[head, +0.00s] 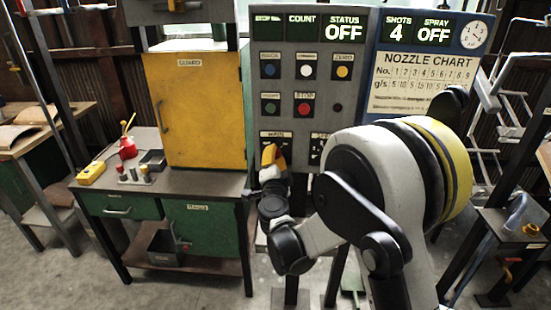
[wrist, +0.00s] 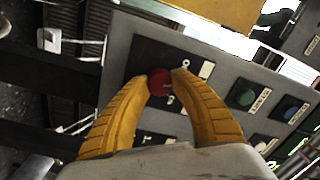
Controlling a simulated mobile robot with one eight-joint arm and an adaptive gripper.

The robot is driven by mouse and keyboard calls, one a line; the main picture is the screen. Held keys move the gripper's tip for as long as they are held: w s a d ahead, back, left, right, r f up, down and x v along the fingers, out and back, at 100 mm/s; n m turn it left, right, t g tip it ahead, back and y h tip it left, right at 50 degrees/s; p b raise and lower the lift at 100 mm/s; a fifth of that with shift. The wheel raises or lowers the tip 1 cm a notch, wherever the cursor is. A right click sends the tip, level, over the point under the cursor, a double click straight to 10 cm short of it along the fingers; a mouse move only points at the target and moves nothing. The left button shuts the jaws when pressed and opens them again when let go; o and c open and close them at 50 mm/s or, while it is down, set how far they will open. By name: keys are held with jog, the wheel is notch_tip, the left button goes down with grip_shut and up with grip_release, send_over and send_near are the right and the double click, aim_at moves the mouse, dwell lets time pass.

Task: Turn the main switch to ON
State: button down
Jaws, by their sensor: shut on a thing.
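The main switch is a red knob (wrist: 161,82) on a black plate (wrist: 145,60) at the lower corner of the grey control panel. In the wrist view the two yellow fingers of my gripper (wrist: 162,84) are shut on the knob from both sides. A white label and a small mark show beside it; the knob's exact setting cannot be told. In the head view my gripper (head: 271,157) is at the panel's lower left, under the MAIN label, and hides the knob. The status display (head: 344,28) reads OFF.
Several push buttons, including a red STOP button (head: 303,108), sit above on the panel (head: 335,85). A yellow cabinet (head: 200,120) on a workbench (head: 95,178) stands close left of the gripper. A second selector shows partly to the right, beside my arm.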

jog(key=m+b, duration=0.1)
jog(key=m, duration=0.5)
jog(key=shift+f+m, duration=0.1)
jog(key=shift+m, duration=0.3)
jog(key=m+h+b, duration=0.1)
jog(key=m, duration=0.5)
jog(key=shift+m, duration=0.4)
jog(key=c, duration=1)
grip_release()
jog(key=shift+c, duration=0.2)
jog(key=s, duration=1.2)
jog(key=shift+a+f, duration=0.25)
jog(key=shift+f, duration=0.05)
